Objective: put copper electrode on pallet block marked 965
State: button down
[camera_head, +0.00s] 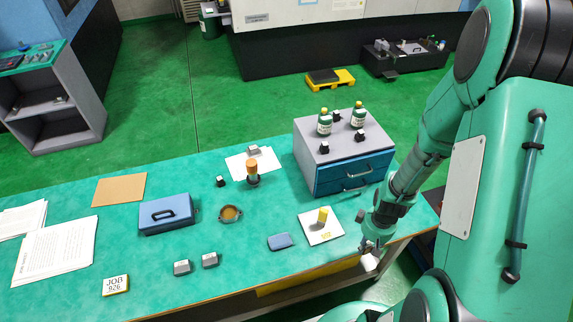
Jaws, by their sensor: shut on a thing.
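My gripper (369,254) is at the front right edge of the green table, pointing down. It is shut on a small pale thing (370,262), too small and partly hidden for me to tell whether it is the copper electrode. Two grey blocks with pale labels, a left one (182,267) and a right one (209,260), sit near the table's front edge, left of my gripper. Another grey block (253,150) is at the back on white paper. I cannot read their markings. An orange-brown cylinder (252,167) stands upright on a dark base near the back.
A white card (312,233) with a yellow block (323,215) lies left of my gripper. A blue drawer cabinet (337,170) carries bottles and small dark pieces. A blue box (166,214), round dish (230,214), blue pad (281,241) and JOB 926 card (116,285) lie further left.

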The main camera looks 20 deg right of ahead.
aim_at(368, 245)
notch_tip(368, 245, up, 20)
jog(key=r, duration=0.1)
jog(key=w+r+p, duration=0.1)
jog(key=w+r, duration=0.2)
jog(key=w, duration=0.9)
jog(key=w+r+p, duration=0.1)
jog(key=w+r, duration=0.1)
jog(key=w, duration=1.1)
jog(key=w+a+p, duration=0.1)
jog(key=w+a, duration=0.2)
jog(key=w, duration=0.6)
jog(key=w+a, duration=0.4)
jog(key=w, duration=0.5)
jog(key=w+a+f+p, duration=0.1)
jog(key=w+a+f, duration=0.2)
jog(key=w+a, duration=0.65)
jog(key=w+a+f+p, duration=0.1)
jog(key=w+a+f, duration=0.1)
jog(key=w+a, duration=0.75)
notch_tip(368, 245, down, 11)
jog(key=shift+w+f+m, duration=0.15)
jog(key=shift+f+m, duration=0.05)
jog(key=shift+m, duration=0.1)
jog(key=shift+d, duration=0.1)
